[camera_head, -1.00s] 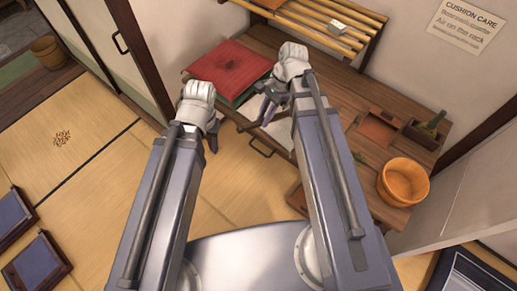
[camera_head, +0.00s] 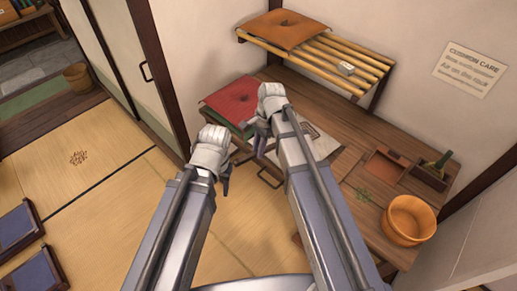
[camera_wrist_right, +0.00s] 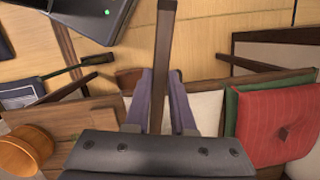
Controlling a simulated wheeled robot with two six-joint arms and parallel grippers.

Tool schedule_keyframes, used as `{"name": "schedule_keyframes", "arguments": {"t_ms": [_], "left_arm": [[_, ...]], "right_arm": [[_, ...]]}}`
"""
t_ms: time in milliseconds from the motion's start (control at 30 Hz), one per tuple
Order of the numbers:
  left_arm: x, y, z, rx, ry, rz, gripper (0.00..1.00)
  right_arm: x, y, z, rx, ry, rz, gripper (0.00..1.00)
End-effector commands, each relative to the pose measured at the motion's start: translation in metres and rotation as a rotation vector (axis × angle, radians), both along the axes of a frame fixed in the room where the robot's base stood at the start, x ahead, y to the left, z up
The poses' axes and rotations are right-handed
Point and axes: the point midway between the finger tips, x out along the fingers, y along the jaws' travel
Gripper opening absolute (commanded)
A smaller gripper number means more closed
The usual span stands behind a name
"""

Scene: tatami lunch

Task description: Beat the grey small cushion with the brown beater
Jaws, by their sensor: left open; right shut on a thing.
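My right gripper (camera_head: 263,145) is above the front of the wooden counter. In the right wrist view it (camera_wrist_right: 160,105) is shut on a long brown stick, the handle of the brown beater (camera_wrist_right: 165,50). The stick runs out of the top of that view, and I cannot see the beater's head. My left gripper (camera_head: 226,178) is open and empty, to the left of the counter over the tatami. I cannot pick out the grey small cushion for certain. A pale surface (camera_wrist_right: 206,108) beside the stacked cushions in the wrist view may be it or a sheet.
A red cushion (camera_head: 233,102) lies on a green one (camera_wrist_right: 237,112) at the counter's left end. An orange-brown cushion (camera_head: 287,28) lies on the slatted rack (camera_head: 335,63) above. A wooden bucket (camera_head: 408,222) stands on the counter's right end.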

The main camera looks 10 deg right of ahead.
Motion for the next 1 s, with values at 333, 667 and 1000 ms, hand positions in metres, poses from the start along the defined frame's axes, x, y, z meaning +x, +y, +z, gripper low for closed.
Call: {"name": "schedule_keyframes", "arguments": {"t_ms": [333, 667, 1000], "left_arm": [[0.000, 0.000, -0.063, 0.000, 0.000, 0.000, 0.50], [0.000, 0.000, -0.081, 0.000, 0.000, 0.000, 0.50], [0.000, 0.000, -0.015, 0.000, 0.000, 0.000, 0.50]], "right_arm": [[0.004, -0.007, -0.057, 0.096, 0.044, -0.002, 0.00], [0.004, -0.010, -0.070, 0.157, 0.073, 0.001, 0.00], [0.000, -0.003, -0.012, 0.051, 0.024, 0.002, 0.00]]}}
